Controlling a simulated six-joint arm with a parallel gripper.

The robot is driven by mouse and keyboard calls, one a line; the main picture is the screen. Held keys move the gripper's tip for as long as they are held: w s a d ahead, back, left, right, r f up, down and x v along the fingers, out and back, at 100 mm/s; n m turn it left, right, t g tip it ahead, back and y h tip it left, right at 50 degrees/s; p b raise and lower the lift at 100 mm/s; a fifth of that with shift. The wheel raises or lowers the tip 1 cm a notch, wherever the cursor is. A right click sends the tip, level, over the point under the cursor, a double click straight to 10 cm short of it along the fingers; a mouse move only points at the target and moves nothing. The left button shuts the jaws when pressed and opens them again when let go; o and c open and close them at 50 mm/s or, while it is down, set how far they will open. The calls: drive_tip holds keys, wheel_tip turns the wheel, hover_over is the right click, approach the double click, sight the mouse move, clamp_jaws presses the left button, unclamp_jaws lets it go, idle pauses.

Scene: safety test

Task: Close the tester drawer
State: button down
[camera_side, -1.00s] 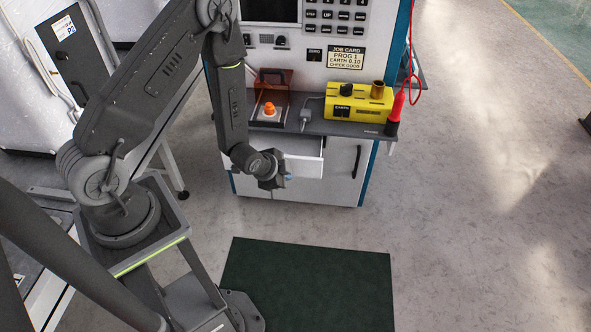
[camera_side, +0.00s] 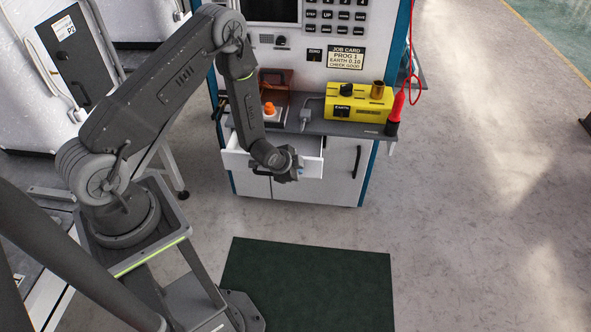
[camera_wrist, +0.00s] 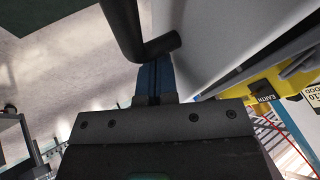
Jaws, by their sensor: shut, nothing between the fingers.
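The tester drawer (camera_side: 312,168) is white and stands pulled out below the tester's grey shelf in the side view. My gripper (camera_side: 298,174) is at the right part of its front, and my forearm hides the middle of the drawer. In the wrist view my gripper (camera_wrist: 153,68) shows narrow blue fingers, shut with nothing between them. A dark bar handle (camera_wrist: 128,32) on a pale panel is right at the fingertips. I cannot tell whether they touch it.
The tester (camera_side: 345,20) carries a yellow unit (camera_side: 372,103), a red probe (camera_side: 396,108) and an orange knob (camera_side: 269,108) at shelf level. A cabinet door with a dark handle (camera_side: 356,162) is below. A green mat (camera_side: 310,285) lies on open floor.

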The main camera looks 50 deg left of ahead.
drive_tip(key=w+a, duration=0.6)
drive_tip(key=shift+w, duration=0.1)
idle(0.3)
